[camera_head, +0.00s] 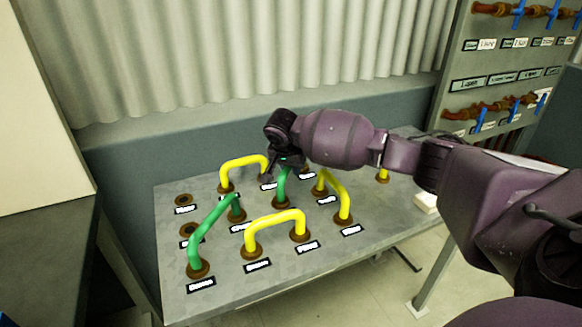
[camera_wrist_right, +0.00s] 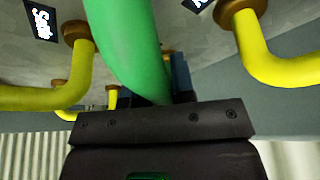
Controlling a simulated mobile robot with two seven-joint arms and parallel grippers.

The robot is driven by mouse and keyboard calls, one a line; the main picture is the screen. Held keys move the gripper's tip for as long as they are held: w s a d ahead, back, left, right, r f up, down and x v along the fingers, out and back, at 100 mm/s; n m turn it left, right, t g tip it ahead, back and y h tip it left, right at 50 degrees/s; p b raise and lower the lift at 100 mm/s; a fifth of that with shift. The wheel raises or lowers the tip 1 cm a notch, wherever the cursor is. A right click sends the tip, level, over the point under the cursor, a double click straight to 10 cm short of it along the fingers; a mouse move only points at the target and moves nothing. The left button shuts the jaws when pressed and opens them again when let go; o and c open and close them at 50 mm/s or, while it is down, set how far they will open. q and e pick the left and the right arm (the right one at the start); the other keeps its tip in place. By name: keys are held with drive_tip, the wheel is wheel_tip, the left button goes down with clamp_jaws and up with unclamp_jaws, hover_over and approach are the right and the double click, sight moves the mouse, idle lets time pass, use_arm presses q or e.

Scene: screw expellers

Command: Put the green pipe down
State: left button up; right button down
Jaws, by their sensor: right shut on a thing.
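A green pipe (camera_head: 281,185) stands at the middle of the grey table (camera_head: 330,250), its upper part hidden by my right gripper (camera_head: 286,161). Its visible lower end meets a brown round socket (camera_head: 281,202); I cannot tell whether it is seated. The right gripper is shut on this green pipe from above. In the right wrist view the green pipe (camera_wrist_right: 128,45) runs into the dark gripper, and a dark blue finger part (camera_wrist_right: 181,75) shows beside it. A second green pipe (camera_head: 209,232) bridges two sockets at the left. My left gripper is not in view.
Yellow pipes stand close around: one behind (camera_head: 243,163), one in front (camera_head: 275,220), one to the right (camera_head: 338,190). Empty brown sockets (camera_head: 184,200) sit at the table's left. A white block (camera_head: 425,203) lies at the right edge. A valve panel (camera_head: 505,75) stands behind.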

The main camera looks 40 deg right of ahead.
drive_tip(key=c, duration=1)
unclamp_jaws()
drive_tip(key=shift+o, duration=0.2)
drive_tip(key=p+v, duration=0.2)
drive_tip(key=v, duration=0.4)
drive_tip(key=shift+w+d, duration=0.1)
drive_tip(key=shift+d, duration=0.05)
drive_tip(key=p+v, duration=0.1)
drive_tip(key=v, duration=0.4)
drive_tip(key=shift+r+p, duration=0.15)
drive_tip(key=shift+p, duration=0.2)
drive_tip(key=shift+a+r, duration=0.25)
drive_tip(key=shift+r, duration=0.1)
